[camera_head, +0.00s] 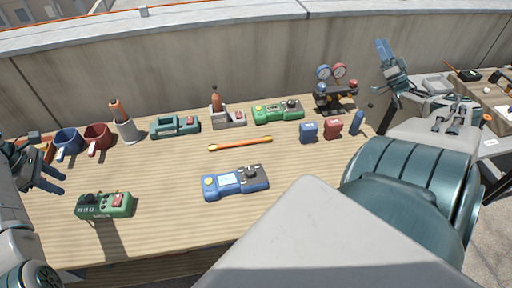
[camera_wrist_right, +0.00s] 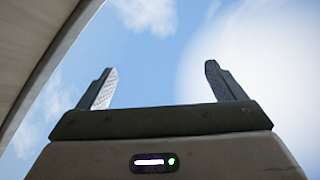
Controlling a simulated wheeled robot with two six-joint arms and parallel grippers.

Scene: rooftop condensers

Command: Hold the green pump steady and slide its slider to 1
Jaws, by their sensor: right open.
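The marks are too small to read, so the slider's setting cannot be told. Another green device (camera_head: 278,111) with a red patch lies at the back. My left gripper (camera_head: 60,178) is at the left edge, up and left of the front green box and apart from it, its fingers spread and empty. My right gripper (camera_head: 382,50) is raised at the upper right; in the right wrist view (camera_wrist_right: 160,85) its fingers are apart with only sky between.
A blue device (camera_head: 236,182) lies mid-table, with an orange-yellow bar (camera_head: 240,144) behind it. A gauge set (camera_head: 335,90) stands at the back right. Bare wood surrounds the front green box.

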